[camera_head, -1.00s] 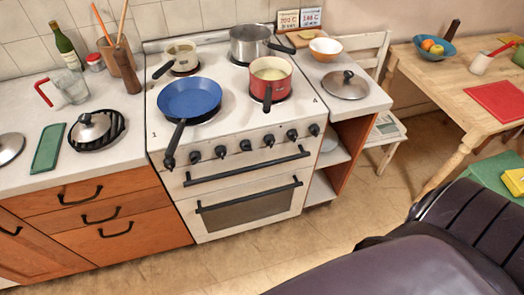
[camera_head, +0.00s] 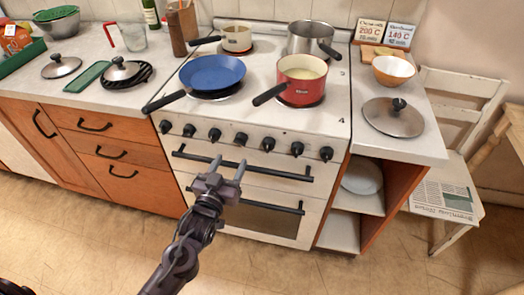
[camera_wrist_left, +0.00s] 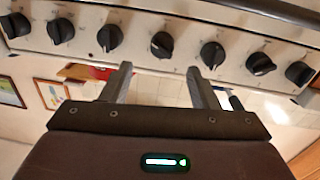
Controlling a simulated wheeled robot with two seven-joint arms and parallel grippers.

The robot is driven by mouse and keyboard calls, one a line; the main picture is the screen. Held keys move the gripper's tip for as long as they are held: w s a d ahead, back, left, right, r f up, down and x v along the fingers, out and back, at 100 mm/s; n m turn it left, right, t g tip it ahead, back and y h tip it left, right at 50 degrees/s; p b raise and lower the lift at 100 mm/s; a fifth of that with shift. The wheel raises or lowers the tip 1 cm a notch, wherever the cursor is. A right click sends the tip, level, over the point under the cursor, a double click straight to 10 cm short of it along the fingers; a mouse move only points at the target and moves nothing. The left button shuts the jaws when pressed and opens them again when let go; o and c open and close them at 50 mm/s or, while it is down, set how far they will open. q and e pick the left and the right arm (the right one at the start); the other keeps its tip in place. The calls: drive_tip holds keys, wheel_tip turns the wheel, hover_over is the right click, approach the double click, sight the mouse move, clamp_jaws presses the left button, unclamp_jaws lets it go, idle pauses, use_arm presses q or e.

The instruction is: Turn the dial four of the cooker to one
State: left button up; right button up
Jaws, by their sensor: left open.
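The white cooker (camera_head: 245,115) has a row of several black dials along its front, including a middle dial (camera_head: 241,139) and a rightmost dial (camera_head: 326,154). A "4" is marked at the hob's right front; which dial is dial four is not readable. My left gripper (camera_head: 228,167) is open and empty, in front of the cooker just below the dial row. In the left wrist view the cooker is upside down, and a middle dial (camera_wrist_left: 162,45) lies between and beyond the fingertips (camera_wrist_left: 158,72), apart from them. Dial markings are too small to read. My right gripper is not visible.
A blue pan (camera_head: 212,75), a red pot (camera_head: 300,80), a steel pot (camera_head: 310,42) and a cream pot (camera_head: 237,38) stand on the hob. An oven bar (camera_head: 240,165) runs below the dials. Floor in front is clear.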

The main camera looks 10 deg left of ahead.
sight(238, 144)
use_arm(q)
drive_tip(key=w, duration=0.2)
drive_tip(key=shift+w+a+r, duration=0.1)
drive_tip(key=shift+w, duration=0.2)
drive_tip(key=w, duration=0.3)
drive_tip(key=shift+w+d+p, duration=0.25)
drive_tip(key=shift+w+p, duration=0.05)
drive_tip(key=shift+w, duration=0.6)
drive_tip(key=c, duration=1)
drive_tip(key=shift+o, duration=0.2)
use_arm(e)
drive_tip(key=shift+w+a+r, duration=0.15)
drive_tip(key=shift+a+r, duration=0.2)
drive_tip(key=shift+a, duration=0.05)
